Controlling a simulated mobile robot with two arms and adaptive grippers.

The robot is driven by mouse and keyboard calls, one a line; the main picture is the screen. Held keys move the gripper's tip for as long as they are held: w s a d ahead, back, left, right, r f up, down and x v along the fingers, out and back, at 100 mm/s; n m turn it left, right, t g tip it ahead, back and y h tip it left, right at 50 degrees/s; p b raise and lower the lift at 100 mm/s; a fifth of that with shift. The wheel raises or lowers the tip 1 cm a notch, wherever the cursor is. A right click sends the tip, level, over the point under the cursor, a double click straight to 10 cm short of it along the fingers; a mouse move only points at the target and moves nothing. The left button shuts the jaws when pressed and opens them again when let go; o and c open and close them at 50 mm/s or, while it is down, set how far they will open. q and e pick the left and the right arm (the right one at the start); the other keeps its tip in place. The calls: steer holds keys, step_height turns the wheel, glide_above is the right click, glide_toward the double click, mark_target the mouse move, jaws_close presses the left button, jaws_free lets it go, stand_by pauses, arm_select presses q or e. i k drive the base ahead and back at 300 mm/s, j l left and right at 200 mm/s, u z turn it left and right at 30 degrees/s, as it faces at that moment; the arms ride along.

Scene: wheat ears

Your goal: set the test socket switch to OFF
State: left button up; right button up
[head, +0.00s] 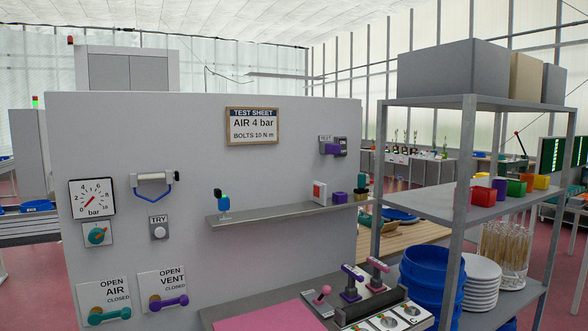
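A small white unit with a red-orange face (319,191) is at the right part of the grey wall panel, by the narrow shelf. It looks like a switch, but any label and its ON or OFF position are too small to read. Higher on the panel, a grey box with a purple part (333,147) sits under a small label that I cannot read clearly. I cannot tell for certain which of these is the test socket switch. Neither of my grippers is in view.
A bench with upright handles (352,283) stands below. A metal rack (455,206) with bins and plates stands at the right.

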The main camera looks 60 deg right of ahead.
mark_target(343, 141)
steer(key=z, duration=2.1)
steer(key=i+l, duration=0.2)
steer(key=l, duration=0.15)
steer(key=i+l, duration=0.2)
steer(key=l, duration=0.15)
steer(key=i+l, duration=0.2)
steer(key=l, duration=0.2)
steer(key=i+l, duration=0.2)
steer(key=l, duration=0.15)
steer(key=i+l, duration=0.2)
steer(key=l, duration=0.15)
steer(key=i+l, duration=0.15)
steer(key=l, duration=0.2)
steer(key=i+l+u, duration=0.1)
steer(key=l, duration=0.3)
steer(key=i+l, duration=0.3)
